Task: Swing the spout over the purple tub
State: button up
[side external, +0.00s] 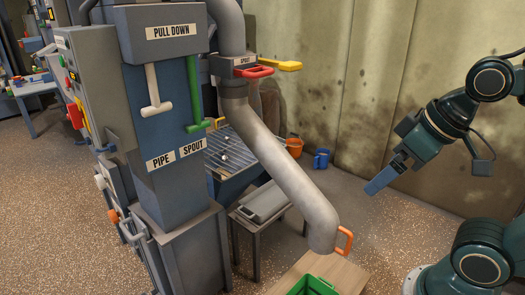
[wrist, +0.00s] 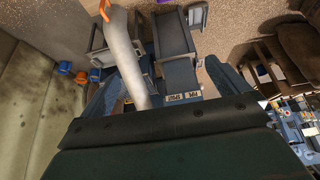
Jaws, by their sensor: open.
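The spout is a long grey pipe (side external: 285,165) slanting down to the right from the tall machine, with an orange handle (side external: 344,241) at its lower end. Its mouth hangs above a green tub (side external: 312,286), cut off by the bottom edge. In the wrist view the spout (wrist: 125,50) shows with its orange handle (wrist: 103,11) at the top. My gripper (side external: 385,178) is open and empty, up and right of the handle, apart from it.
The blue-grey machine column (side external: 165,110) carries a white lever (side external: 152,88) and a green lever (side external: 193,95). A red handle (side external: 254,72) and a yellow lever (side external: 285,66) sit at the spout's collar. A grey table (side external: 258,215) stands behind the spout. Floor between spout and arm is clear.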

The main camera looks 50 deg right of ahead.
jog(key=shift+w, duration=0.2)
jog(key=c, duration=0.9)
jog(key=shift+w+d+f, duration=0.15)
jog(key=shift+w+f, duration=0.05)
jog(key=c, duration=0.3)
jog(key=shift+n+g, duration=0.5)
jog(key=shift+n, duration=0.2)
jog(key=w+d+f, duration=0.1)
jog(key=w, duration=0.1)
jog(key=w+d+f, duration=0.1)
jog(key=w+f, duration=0.1)
jog(key=w+d+f, duration=0.1)
jog(key=w+d, duration=0.1)
jog(key=shift+f, duration=0.4)
jog(key=shift+c, duration=0.8)
jog(key=d+f, duration=0.8)
jog(key=f, duration=0.5)
jog(key=d+f+y, duration=0.1)
jog(key=d+f, duration=0.7)
jog(key=f, duration=0.5)
jog(key=shift+s+d+n, duration=0.3)
jog(key=shift+d+n, duration=0.05)
jog(key=shift+n, duration=0.05)
jog(key=shift+f, duration=0.25)
